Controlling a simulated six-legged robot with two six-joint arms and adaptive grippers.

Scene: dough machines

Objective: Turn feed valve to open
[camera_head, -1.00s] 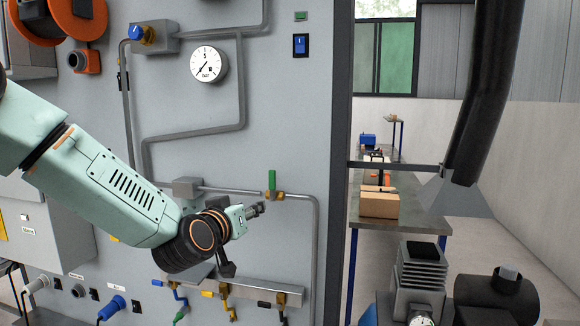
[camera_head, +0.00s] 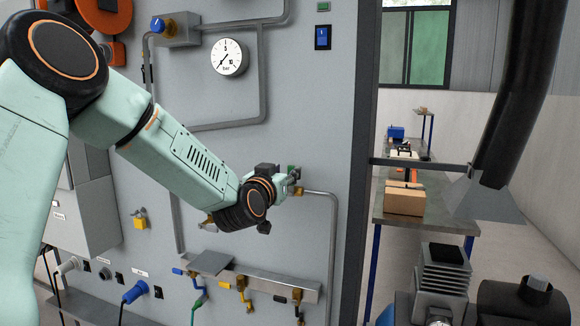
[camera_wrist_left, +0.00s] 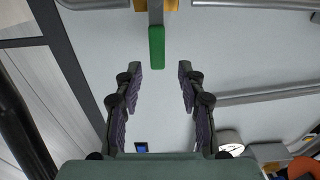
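The feed valve has a green lever handle (camera_head: 291,169) and a brass body (camera_head: 297,190) on a grey pipe of the wall panel. In the head view my left gripper (camera_head: 285,174) is at the valve and partly hides it. In the left wrist view the green handle (camera_wrist_left: 157,47) lies between the lines of the two fingers, just beyond the fingertips. The left gripper (camera_wrist_left: 159,70) is open there, with clear space between its dark pads and nothing held. The handle does not seem to touch either finger. My right gripper is not in view.
A pressure gauge (camera_head: 229,57) and a blue-knobbed valve (camera_head: 160,24) are higher on the panel. A blue switch (camera_head: 322,37) sits at upper right. Below, a rail (camera_head: 240,280) carries several small coloured valves. Right of the panel stands a table with a cardboard box (camera_head: 404,199).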

